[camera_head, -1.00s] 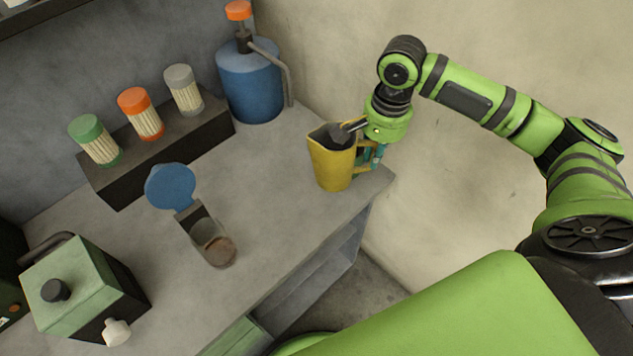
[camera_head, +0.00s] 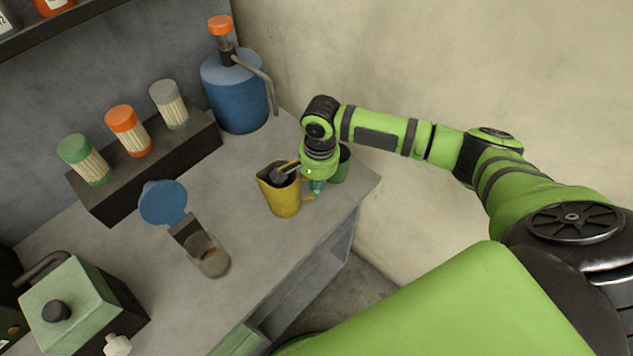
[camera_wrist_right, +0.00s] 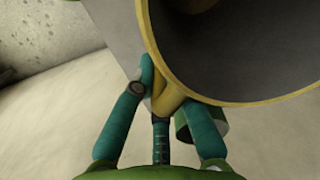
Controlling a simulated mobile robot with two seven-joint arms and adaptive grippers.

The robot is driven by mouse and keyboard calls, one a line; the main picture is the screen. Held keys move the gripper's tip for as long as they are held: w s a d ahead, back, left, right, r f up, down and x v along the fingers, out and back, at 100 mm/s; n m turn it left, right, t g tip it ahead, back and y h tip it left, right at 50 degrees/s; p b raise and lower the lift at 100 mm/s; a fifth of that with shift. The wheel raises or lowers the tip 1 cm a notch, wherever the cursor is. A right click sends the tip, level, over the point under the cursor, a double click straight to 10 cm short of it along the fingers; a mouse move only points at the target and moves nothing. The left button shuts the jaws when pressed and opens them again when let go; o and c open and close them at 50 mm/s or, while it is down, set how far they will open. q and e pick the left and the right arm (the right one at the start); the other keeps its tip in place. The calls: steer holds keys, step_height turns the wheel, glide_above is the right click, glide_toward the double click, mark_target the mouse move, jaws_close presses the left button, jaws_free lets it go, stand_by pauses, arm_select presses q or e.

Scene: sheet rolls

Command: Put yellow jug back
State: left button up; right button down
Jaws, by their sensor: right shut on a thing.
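The yellow jug (camera_head: 284,198) is upright over the front right part of the worktop (camera_head: 205,315). In the head view I cannot tell whether its base touches the top. My right gripper (camera_head: 316,188) is on its right side, shut on its handle. In the right wrist view the gripper's teal fingers (camera_wrist_right: 166,100) close around the yellow handle, and the jug's rim and dark inside (camera_wrist_right: 235,45) fill the upper right. A dark part shows over the jug's mouth; I cannot tell what it is. My left gripper is not in view.
A green cup (camera_head: 342,165) stands close behind my right gripper, partly hidden. A blue pump jug (camera_head: 235,95) stands at the back. Several capped jars, such as the orange-capped one (camera_head: 130,135), sit on a dark ledge. A blue-lidded holder (camera_head: 163,203) and a green box (camera_head: 70,300) stand left.

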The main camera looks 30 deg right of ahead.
steer(key=c, duration=1.3)
jaws_free()
steer(key=shift+f, duration=0.1)
steer(key=r, duration=0.4)
steer(key=r+b, duration=0.1)
steer(key=r, duration=0.3)
steer(key=r+b, duration=0.1)
steer(key=r, duration=0.3)
steer(key=shift+d+r, duration=0.2)
steer(key=shift+d, duration=0.05)
